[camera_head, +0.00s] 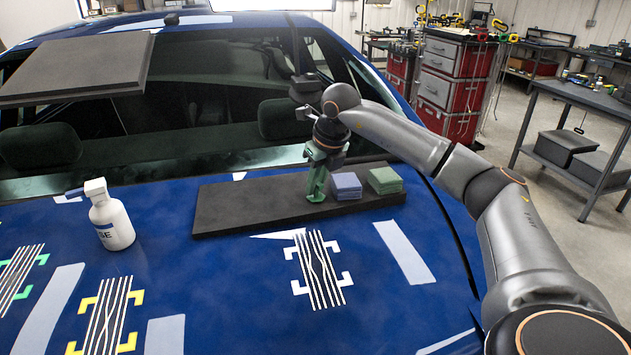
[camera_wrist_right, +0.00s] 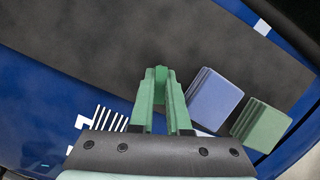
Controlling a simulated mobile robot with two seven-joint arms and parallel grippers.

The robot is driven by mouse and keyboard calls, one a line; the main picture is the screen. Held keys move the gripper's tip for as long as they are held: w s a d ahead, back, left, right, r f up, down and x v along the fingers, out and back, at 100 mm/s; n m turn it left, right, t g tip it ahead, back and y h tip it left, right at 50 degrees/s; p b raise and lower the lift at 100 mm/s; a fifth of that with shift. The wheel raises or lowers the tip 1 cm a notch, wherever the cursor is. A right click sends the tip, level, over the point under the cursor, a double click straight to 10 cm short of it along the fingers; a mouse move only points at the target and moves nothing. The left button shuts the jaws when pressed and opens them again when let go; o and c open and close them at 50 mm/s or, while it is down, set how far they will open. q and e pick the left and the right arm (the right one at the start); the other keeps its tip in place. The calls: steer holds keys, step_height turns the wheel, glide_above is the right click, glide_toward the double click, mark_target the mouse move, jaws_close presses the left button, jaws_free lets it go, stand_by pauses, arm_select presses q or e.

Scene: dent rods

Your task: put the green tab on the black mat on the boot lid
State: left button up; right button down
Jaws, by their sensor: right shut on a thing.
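The black mat (camera_head: 250,200) lies on the blue boot lid (camera_head: 240,270); it also shows in the right wrist view (camera_wrist_right: 130,50). My right gripper (camera_head: 317,195) points down over the mat, left of the blue stack. In the right wrist view its green fingers (camera_wrist_right: 162,100) are shut on a thin green piece (camera_wrist_right: 160,73), which looks like the green tab. The fingers hide most of it, and I cannot tell whether it touches the mat. A stack of green tabs (camera_head: 385,180) sits at the mat's right end; it also shows in the right wrist view (camera_wrist_right: 262,125).
A stack of blue tabs (camera_head: 345,186) stands close right of my right gripper. A white spray bottle (camera_head: 110,215) stands left of the mat. Striped patches with corner marks (camera_head: 320,270) lie in front. The mat's left part is bare. A dark panel (camera_head: 80,68) lies over the rear window.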

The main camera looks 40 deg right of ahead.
steer(key=shift+f, duration=0.2)
steer(key=c, duration=0.9)
jaws_free()
steer(key=v, duration=1.2)
steer(key=shift+r, duration=0.15)
